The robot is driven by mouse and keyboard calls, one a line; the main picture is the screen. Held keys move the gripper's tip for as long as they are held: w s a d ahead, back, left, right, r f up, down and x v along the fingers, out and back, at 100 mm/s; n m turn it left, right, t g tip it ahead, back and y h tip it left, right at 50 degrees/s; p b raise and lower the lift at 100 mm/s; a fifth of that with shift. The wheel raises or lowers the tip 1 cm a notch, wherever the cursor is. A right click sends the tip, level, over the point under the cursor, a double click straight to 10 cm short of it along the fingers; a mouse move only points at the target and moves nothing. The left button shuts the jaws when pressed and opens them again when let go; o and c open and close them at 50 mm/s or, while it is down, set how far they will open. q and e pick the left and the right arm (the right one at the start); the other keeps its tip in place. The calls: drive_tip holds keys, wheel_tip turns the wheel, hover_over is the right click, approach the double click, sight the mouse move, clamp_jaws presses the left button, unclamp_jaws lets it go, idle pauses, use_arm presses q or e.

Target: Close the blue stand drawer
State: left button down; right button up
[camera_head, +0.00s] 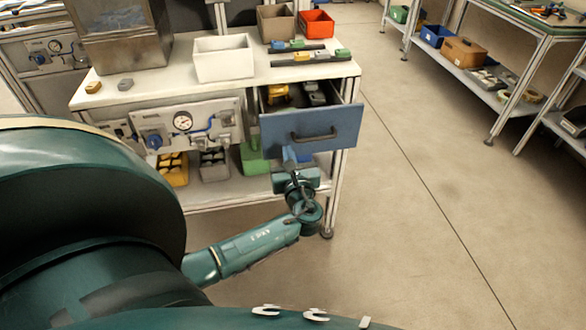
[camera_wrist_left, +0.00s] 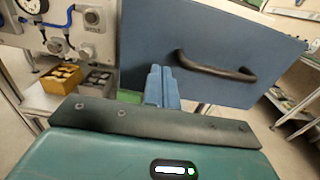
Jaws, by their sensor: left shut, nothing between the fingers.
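The blue drawer (camera_head: 312,130) stands pulled out from the white-topped stand (camera_head: 235,82), with yellow and grey items visible inside. It has a dark bar handle (camera_head: 313,135) on its front. My left gripper (camera_head: 291,155) is just below the drawer front, left of the handle. In the left wrist view its blue fingers (camera_wrist_left: 162,86) are together and empty, in front of the drawer face (camera_wrist_left: 215,60) and left of the handle (camera_wrist_left: 217,70). Whether the fingertips touch the drawer cannot be told. My right gripper is not in view.
A gauge panel (camera_head: 190,125) is left of the drawer. A white bin (camera_head: 223,58) and a red bin (camera_head: 316,24) stand on the stand top. Yellow (camera_head: 174,170) and green bins (camera_head: 252,160) sit on the lower shelf. The floor to the right is clear.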

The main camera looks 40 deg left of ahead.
sight(284, 139)
use_arm(q)
drive_tip(key=shift+x, duration=1.5)
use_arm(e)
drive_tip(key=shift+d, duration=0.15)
